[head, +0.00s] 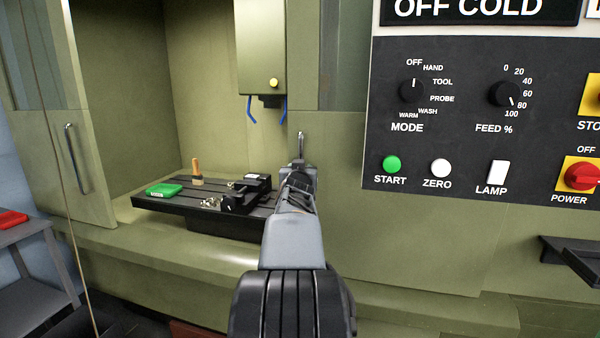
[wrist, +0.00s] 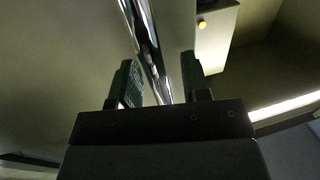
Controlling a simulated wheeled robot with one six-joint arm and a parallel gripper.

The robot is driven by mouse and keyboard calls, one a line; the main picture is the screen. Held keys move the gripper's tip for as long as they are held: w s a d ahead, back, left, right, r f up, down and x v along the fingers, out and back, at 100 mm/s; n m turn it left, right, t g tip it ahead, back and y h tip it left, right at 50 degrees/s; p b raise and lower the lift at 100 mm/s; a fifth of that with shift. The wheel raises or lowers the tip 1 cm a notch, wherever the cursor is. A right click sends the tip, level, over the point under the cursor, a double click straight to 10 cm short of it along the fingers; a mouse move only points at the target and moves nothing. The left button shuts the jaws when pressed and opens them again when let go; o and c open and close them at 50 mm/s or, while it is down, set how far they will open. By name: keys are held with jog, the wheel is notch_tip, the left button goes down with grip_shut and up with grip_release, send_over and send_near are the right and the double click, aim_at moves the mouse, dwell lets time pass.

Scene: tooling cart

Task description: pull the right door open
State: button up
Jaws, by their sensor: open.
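The right door (head: 345,140) is a green panel with a dark window in its upper part, left of the control panel. Its upright metal handle (wrist: 147,40) runs between my two fingers in the wrist view. In the head view only the handle's top (head: 301,138) shows above my gripper (head: 299,172); my gripper and arm hide the rest. My gripper (wrist: 160,78) is open, with one dark finger on each side of the bar. I cannot tell whether either finger touches it. The door's plain green face (wrist: 50,65) fills the left of the wrist view.
The left door (head: 90,120) with its handle (head: 76,158) stands apart, leaving the interior open between the doors. The control panel (head: 450,140) is close on the right.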

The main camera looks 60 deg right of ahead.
jog(key=shift+a, duration=0.1)
jog(key=p+v, duration=0.1)
jog(key=v, duration=1.2)
jog(key=shift+s+a, duration=0.15)
jog(key=shift+a, duration=0.15)
jog(key=w+a+f+n+y+p, duration=0.2)
jog(key=w+a+f+n+y, duration=0.15)
jog(key=a+f+y, duration=0.8)
jog(key=s+a+f+n+g+y+p, duration=0.1)
jog(key=a+n, duration=0.3)
jog(key=a, duration=0.7)
jog(key=s+a+f+n+g+y+p, duration=0.1)
jog(key=a+f+n+g+y+p, duration=0.2)
jog(key=a, duration=0.9)
jog(key=shift+s+a+f+n+g+p, duration=0.25)
jog(key=shift+s+f+n+g+p, duration=0.1)
jog(key=shift+f+n+g+p, duration=0.4)
